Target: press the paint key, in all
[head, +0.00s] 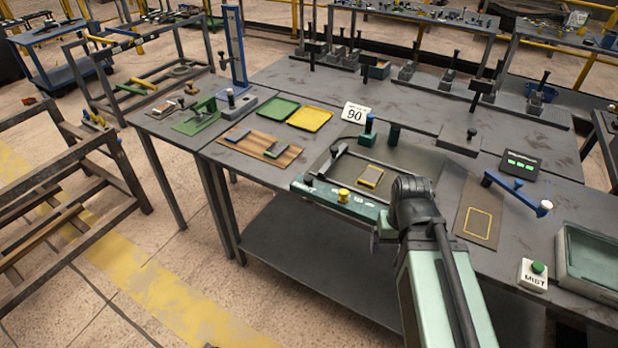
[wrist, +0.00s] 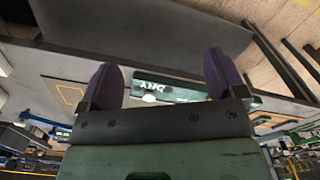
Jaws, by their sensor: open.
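A dark green panel (head: 320,195) lies along the near edge of the main bench in the head view, with white lettering too small to read surely. A yellow round key (head: 343,195) stands up from it. In the wrist view the panel (wrist: 150,85) shows between and beyond my fingers, its lettering only partly readable; the yellow key is mostly hidden there. My gripper (wrist: 162,62) is open, with two purple fingers wide apart and nothing between them. In the head view it is mostly hidden behind my arm, so its exact distance to the key cannot be told.
A white box marked MIST with a green key (head: 538,267) sits at the right, beside a green tray (head: 598,258). A sign reading 90 (head: 355,113) stands behind.

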